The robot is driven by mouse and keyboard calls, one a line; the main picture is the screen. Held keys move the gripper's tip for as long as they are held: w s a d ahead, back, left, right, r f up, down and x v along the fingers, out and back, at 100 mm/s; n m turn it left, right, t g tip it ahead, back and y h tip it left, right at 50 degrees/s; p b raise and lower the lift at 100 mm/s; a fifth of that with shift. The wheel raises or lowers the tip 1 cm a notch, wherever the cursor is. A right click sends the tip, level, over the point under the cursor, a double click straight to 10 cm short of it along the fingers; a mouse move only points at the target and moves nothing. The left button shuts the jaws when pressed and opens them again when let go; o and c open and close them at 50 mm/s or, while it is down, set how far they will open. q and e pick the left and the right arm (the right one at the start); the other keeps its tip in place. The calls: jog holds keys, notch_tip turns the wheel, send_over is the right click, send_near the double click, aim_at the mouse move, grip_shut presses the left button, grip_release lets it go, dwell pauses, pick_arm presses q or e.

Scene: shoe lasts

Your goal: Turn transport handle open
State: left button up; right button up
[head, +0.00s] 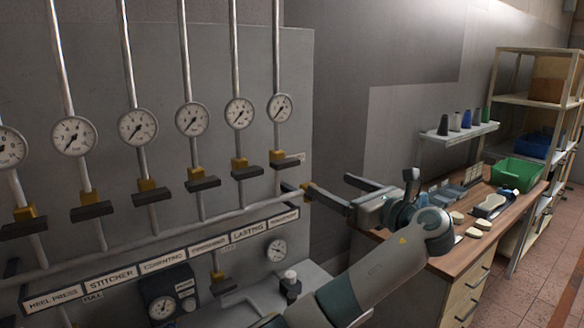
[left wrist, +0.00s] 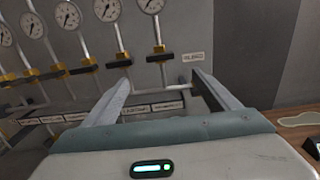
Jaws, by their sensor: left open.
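The label that reads as transport (head: 283,217) is the rightmost of the row on the grey panel. Above it, the rightmost valve has a dark bar handle (head: 284,162) lying crosswise to its vertical pipe, under a yellow fitting. It also shows in the left wrist view (left wrist: 160,57), ahead of the fingers. My left gripper (head: 327,184) is open and empty, to the right of and slightly below that handle in the head view. It also shows in the left wrist view (left wrist: 160,80), its fingers spread apart and apart from the handle. My right gripper is out of view.
Several similar valves with gauges (head: 192,119) run to the left. A horizontal pipe (head: 240,212) passes below the handles, with a yellow fitting at its right end near a left fingertip. A wooden bench (head: 490,240) with a green bin (head: 516,172) stands to the right.

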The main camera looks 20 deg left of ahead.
pick_arm(q)
jog(key=p, duration=0.8)
send_near(289, 165)
jog(key=x, duration=0.7)
jog(key=shift+w+a, duration=0.2)
jog(key=shift+a, duration=0.1)
jog(key=shift+w+a, duration=0.35)
jog(key=shift+a, duration=0.05)
jog(key=c, duration=1.1)
